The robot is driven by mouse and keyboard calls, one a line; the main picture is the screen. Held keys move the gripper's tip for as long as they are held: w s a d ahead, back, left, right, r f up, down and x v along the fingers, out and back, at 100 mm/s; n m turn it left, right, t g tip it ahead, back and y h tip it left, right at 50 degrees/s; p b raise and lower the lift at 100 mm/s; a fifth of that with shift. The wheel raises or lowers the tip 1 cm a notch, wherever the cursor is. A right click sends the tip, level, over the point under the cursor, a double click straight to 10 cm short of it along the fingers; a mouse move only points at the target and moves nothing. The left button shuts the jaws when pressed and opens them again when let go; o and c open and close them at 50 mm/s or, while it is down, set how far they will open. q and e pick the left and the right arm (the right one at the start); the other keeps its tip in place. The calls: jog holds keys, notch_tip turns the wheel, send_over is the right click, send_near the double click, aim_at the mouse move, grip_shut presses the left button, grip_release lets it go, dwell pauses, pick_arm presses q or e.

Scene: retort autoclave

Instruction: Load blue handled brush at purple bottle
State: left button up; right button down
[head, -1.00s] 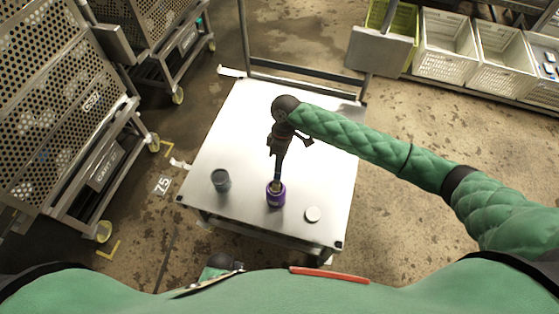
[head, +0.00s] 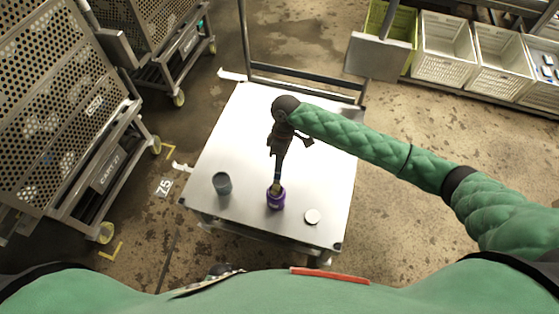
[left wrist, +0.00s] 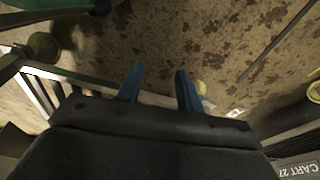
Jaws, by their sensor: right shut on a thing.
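The purple bottle (head: 275,200) stands upright near the front of the white table (head: 315,180). My right gripper (head: 278,172) is shut on the blue handled brush (head: 277,180), directly above the bottle. The brush points down, with its lower end at the bottle's mouth; how far it goes inside I cannot tell. My left gripper (left wrist: 158,75) shows in the left wrist view with its two blue fingers apart and nothing between them. It is over the floor, away from the bottle.
Perforated carts (head: 70,110) stand at the left. White crates (head: 445,48) line the back right. The table's middle is clear.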

jog(key=shift+r+p, duration=0.55)
jog(key=shift+r, duration=0.1)
jog(key=shift+r+p, duration=0.75)
pick_arm(q)
jog(key=s+a+f, duration=0.2)
jog(key=s+f, duration=0.1)
jog(key=f, duration=0.2)
jog(key=shift+a+f+t, duration=0.25)
jog(key=shift+a+t, duration=0.05)
jog(key=shift+a, duration=0.05)
pick_arm(e)
jog(key=shift+r, duration=0.15)
pick_arm(q)
jog(key=shift+s, duration=0.1)
